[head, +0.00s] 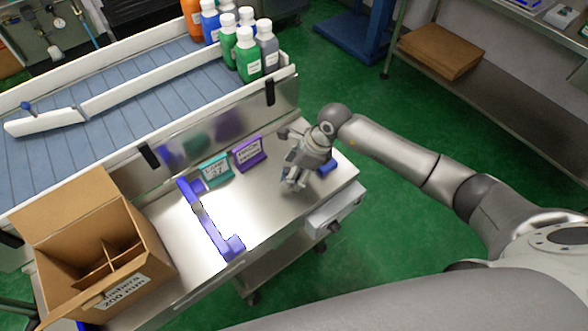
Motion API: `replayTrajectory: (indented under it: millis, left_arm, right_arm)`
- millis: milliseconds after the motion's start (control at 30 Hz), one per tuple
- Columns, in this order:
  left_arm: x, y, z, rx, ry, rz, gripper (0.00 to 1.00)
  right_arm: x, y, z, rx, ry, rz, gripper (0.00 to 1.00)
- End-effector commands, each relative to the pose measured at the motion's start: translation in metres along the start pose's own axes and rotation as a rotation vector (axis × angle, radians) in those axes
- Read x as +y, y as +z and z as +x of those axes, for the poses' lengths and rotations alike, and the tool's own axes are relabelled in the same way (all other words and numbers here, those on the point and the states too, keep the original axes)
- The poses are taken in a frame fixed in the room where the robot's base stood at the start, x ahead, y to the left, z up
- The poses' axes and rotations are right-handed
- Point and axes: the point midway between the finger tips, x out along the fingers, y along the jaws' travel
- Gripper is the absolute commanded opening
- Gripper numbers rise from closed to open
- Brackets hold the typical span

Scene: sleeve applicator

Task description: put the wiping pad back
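My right arm comes in from the right, and its gripper (292,184) is low over the right part of the steel table (262,207). Its fingers point down and to the left; their gap is too small to read. A small blue piece (328,167) shows just right of the gripper, partly hidden by it; I cannot tell whether it is the wiping pad or whether the gripper touches it. A long blue-violet bracket-like tool (207,218) lies left of the gripper, apart from it. My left gripper is out of view.
A teal sign (216,171) and a purple sign (248,153) stand at the table's back. An open divided cardboard box (150,255) stands at the left. Several capped bottles (248,56) stand on the conveyor (150,107) behind. Bare steel lies between tool and gripper.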

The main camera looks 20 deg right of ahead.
Motion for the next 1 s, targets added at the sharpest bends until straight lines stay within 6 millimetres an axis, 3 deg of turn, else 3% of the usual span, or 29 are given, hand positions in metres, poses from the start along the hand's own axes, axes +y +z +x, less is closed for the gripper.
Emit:
replayTrajectory:
  millis: [367,800,1000]
  left_arm:
    - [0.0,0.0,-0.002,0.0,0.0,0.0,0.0]
    - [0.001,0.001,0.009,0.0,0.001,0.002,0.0]
    - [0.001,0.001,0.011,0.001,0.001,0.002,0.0]
  right_arm:
    - [-0.001,0.001,-0.012,-0.001,-0.002,-0.001,0.66]
    - [-0.001,0.0,-0.1,0.001,-0.004,-0.002,0.66]
    - [-0.001,0.001,-0.12,0.0,-0.002,0.0,0.66]
